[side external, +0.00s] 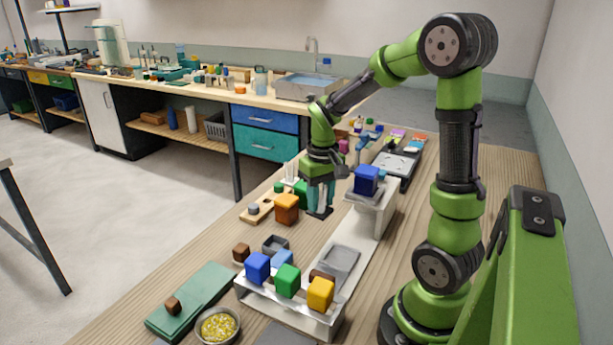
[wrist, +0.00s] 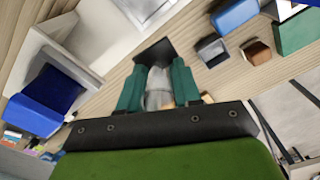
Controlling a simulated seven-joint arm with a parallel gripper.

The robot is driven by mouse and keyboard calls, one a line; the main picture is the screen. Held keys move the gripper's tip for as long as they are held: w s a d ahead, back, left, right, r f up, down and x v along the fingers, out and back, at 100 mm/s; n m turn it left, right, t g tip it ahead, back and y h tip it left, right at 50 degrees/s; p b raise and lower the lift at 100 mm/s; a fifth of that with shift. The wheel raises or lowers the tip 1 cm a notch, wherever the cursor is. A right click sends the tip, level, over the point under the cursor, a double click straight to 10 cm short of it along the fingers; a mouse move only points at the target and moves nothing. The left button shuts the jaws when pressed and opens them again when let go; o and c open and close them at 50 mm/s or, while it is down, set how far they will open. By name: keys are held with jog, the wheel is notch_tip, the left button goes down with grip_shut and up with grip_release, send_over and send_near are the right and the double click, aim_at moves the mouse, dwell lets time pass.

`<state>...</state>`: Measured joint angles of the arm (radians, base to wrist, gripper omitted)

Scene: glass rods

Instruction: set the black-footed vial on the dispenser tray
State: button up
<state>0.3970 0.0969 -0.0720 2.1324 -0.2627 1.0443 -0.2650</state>
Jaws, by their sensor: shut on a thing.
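My gripper (side external: 319,200) points down beside the raised white stand. Its teal fingers are shut on the black-footed vial, a clear glass piece (wrist: 158,85) with a flat black foot (wrist: 155,52). The foot (side external: 320,212) is at the lower end, low over the wooden table; I cannot tell whether it touches. The fingers hide much of the glass. A white fixture with a grey square recess (side external: 340,260), likely the dispenser tray, lies nearer the camera and to the right of the vial. The recess also shows in the wrist view (wrist: 146,8).
A blue cube (side external: 366,180) sits on the raised white stand (side external: 371,214), right of my gripper. An orange block (side external: 287,208) is close on the left. Blue, green and yellow cubes (side external: 320,293) stand on the front white rack. A bowl (side external: 217,325) is front left.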

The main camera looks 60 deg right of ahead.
send_over(340, 257)
notch_tip(340, 257, down, 4)
jog(key=shift+f+n, duration=0.2)
jog(key=shift+n, duration=0.4)
jog(key=shift+f, duration=2.5)
jog(key=o, duration=1.1)
jog(key=shift+r, duration=0.1)
